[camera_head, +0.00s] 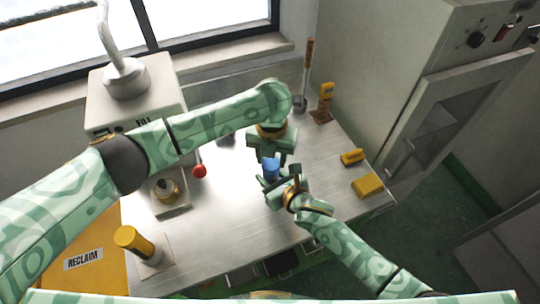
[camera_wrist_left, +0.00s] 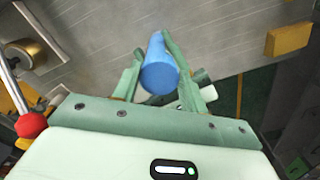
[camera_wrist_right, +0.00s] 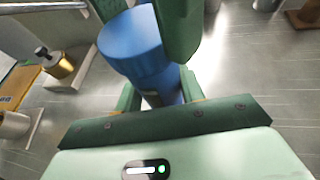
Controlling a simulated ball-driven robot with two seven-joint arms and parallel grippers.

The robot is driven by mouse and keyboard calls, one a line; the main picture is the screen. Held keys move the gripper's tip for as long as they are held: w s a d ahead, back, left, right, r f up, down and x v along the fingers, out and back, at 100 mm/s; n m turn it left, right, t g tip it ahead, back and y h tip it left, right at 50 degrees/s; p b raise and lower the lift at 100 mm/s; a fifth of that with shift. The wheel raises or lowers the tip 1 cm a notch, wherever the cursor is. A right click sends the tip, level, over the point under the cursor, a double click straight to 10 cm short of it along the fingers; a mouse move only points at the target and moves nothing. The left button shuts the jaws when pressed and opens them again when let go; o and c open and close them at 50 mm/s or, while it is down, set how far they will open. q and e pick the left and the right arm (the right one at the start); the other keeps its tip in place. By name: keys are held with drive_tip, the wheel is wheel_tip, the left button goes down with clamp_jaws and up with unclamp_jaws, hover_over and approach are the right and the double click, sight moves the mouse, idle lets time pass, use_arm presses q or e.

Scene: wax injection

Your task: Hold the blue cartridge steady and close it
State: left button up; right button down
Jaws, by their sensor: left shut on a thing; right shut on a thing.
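The blue cartridge (camera_head: 271,169) is held upright above the metal table, between my two grippers. In the right wrist view the blue cartridge (camera_wrist_right: 140,48) shows a wider upper part above a narrower body. My left gripper (camera_head: 270,157) comes down from above and is shut on its upper part. In the left wrist view the cartridge (camera_wrist_left: 160,72) sits between the left fingers. My right gripper (camera_head: 274,180) comes from the lower right and is shut on its lower part. Whether the upper part is fully seated cannot be told.
A machine with a red knob (camera_head: 199,171) and a brass nozzle stands left. A yellow cylinder (camera_head: 137,243) stands front left beside an orange reclaim bin (camera_head: 88,268). Yellow blocks (camera_head: 367,186) lie at the table's right edge. The metal table (camera_head: 215,228) is clear at front centre.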

use_arm(q)
drive_tip(key=m, duration=0.6)
drive_tip(key=shift+d, duration=0.15)
drive_tip(key=m, duration=0.7)
drive_tip(key=shift+s, duration=0.15)
drive_tip(key=o, duration=1)
drive_tip(key=shift+c, duration=0.2)
drive_tip(key=shift+r, duration=0.1)
drive_tip(key=shift+r, duration=2.15)
drive_tip(key=shift+c, duration=0.2)
